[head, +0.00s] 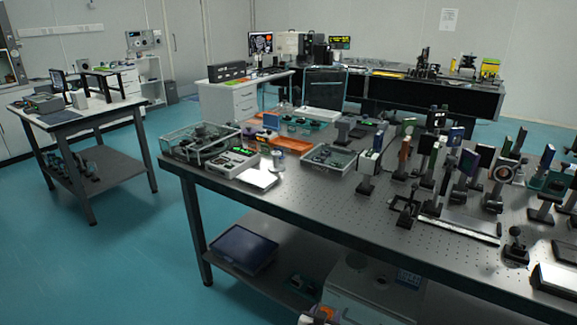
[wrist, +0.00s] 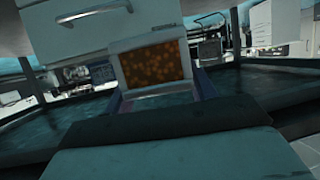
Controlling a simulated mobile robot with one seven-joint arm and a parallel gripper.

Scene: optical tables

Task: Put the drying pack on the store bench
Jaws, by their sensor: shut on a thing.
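The drying pack (wrist: 158,66), a pale pouch with a window of orange beads, is upright in the middle of the wrist view. My gripper (wrist: 160,92) is shut on its lower part, with bluish fingers at either side. No bench is labelled as the store bench. A separate bench (head: 95,112) with a lower shelf stands at the left, holding instruments and dark boxes.
A large perforated optical table (head: 330,205) fills the right, crowded with mounts, trays and an orange mat (head: 285,142). Its lower shelf (head: 275,270) holds a dark case (head: 243,249) and a pale box. A white desk (head: 240,98) stands behind. Teal floor (head: 110,250) is clear at left.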

